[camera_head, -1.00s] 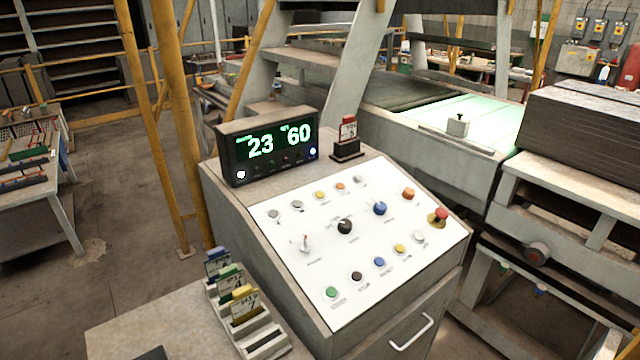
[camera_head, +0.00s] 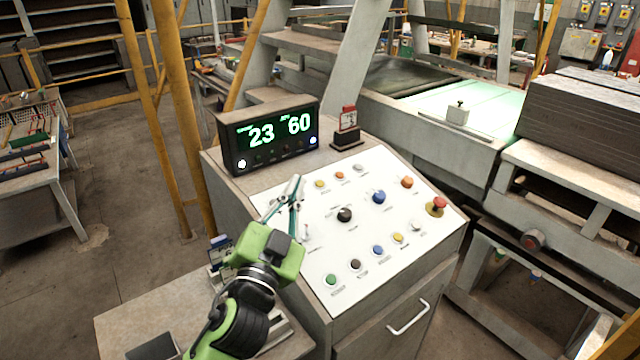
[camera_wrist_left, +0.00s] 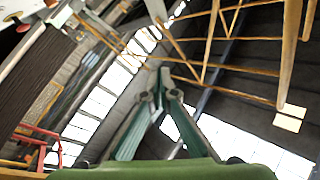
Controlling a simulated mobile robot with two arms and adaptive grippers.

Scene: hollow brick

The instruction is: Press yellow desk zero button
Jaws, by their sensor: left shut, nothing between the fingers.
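The sloped white control panel (camera_head: 365,215) of the desk carries several buttons and knobs. One yellow button (camera_head: 319,184) is in its upper row at the left; another yellow button (camera_head: 398,238) is in the lower row. Their labels are too small to read. My left gripper (camera_head: 296,180) is shut and empty, its fingertips appearing just left of the upper yellow button; I cannot tell how far above the panel they are. In the left wrist view its closed fingers (camera_wrist_left: 160,90) point toward the structure beyond. My arm hides the panel's left part. My right gripper is not in view.
A display box (camera_head: 268,135) reading 23 and 60 stands on the desk's top behind the panel, next to a red card holder (camera_head: 348,128). A red mushroom button (camera_head: 438,204) is at the panel's right. A card rack (camera_head: 220,250) is partly behind my arm.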

